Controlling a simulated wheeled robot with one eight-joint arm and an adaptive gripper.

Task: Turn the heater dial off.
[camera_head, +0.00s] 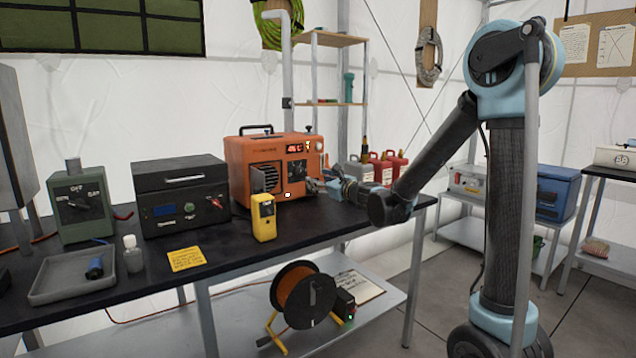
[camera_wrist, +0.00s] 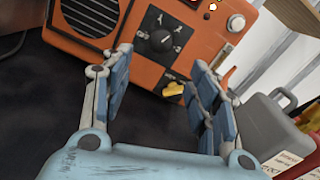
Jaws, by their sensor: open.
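The orange heater (camera_head: 262,150) stands on the black worktop, with a round grille and a small lit display on its front. Its black dial (camera_wrist: 160,40) has pale markings around it and shows on the heater's face in the wrist view; I cannot tell surely which mark it points to. My gripper (camera_wrist: 158,68) is open and empty, its blue-grey fingers spread on either side below the dial and apart from it. In the head view my gripper (camera_head: 318,186) is in front of the heater's right side and hides part of its front.
A yellow handheld meter (camera_head: 264,217) stands in front of the heater. A black case (camera_head: 180,195) and a green switch box (camera_head: 80,205) are to the left. Red fuel cans (camera_head: 382,168) stand behind my gripper, and a grey can (camera_wrist: 268,122) is close on the right.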

